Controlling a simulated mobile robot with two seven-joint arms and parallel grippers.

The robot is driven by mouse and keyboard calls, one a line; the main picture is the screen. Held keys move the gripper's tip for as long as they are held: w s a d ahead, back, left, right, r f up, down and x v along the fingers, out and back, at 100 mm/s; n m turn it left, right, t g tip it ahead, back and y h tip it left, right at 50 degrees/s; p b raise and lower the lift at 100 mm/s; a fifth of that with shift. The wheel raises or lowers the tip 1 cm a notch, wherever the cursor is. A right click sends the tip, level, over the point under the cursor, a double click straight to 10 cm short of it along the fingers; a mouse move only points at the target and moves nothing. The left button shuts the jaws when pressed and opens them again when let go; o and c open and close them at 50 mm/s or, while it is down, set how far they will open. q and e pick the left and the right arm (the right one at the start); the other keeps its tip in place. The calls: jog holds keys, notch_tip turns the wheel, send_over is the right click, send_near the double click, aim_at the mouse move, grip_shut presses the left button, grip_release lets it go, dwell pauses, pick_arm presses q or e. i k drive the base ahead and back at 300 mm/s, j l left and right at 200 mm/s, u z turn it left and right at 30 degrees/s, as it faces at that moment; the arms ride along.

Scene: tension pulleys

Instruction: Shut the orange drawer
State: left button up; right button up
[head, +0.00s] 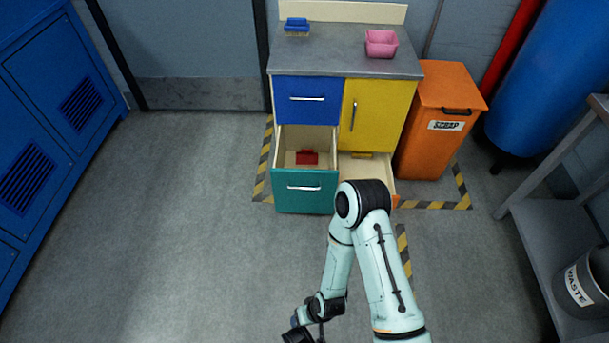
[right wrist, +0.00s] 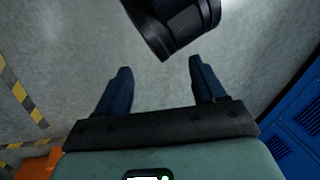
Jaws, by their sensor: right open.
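The orange drawer (head: 396,201) is the lower right one of the cabinet and stands open. Its pale inside (head: 378,167) shows with something yellow at the back, and my right arm hides most of its orange front. My right gripper (right wrist: 162,88) is open and empty in the right wrist view, with bare floor beyond its fingers. In the head view my right wrist is low at the bottom edge, well in front of the cabinet, and the fingertips cannot be made out. My left gripper is in neither view.
The teal drawer (head: 304,195) beside it is also open, with a red object (head: 307,157) inside. The blue drawer (head: 306,98) and yellow door (head: 376,116) are shut. An orange scrap bin (head: 428,139) stands right of the cabinet. Floor at left is clear.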

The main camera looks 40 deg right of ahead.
aim_at(379, 166)
jog(key=z, duration=1.95)
jog(key=i+j+u, duration=0.25)
jog(key=i+j, duration=0.15)
jog(key=i+j+u, duration=0.2)
jog(key=i, duration=0.45)
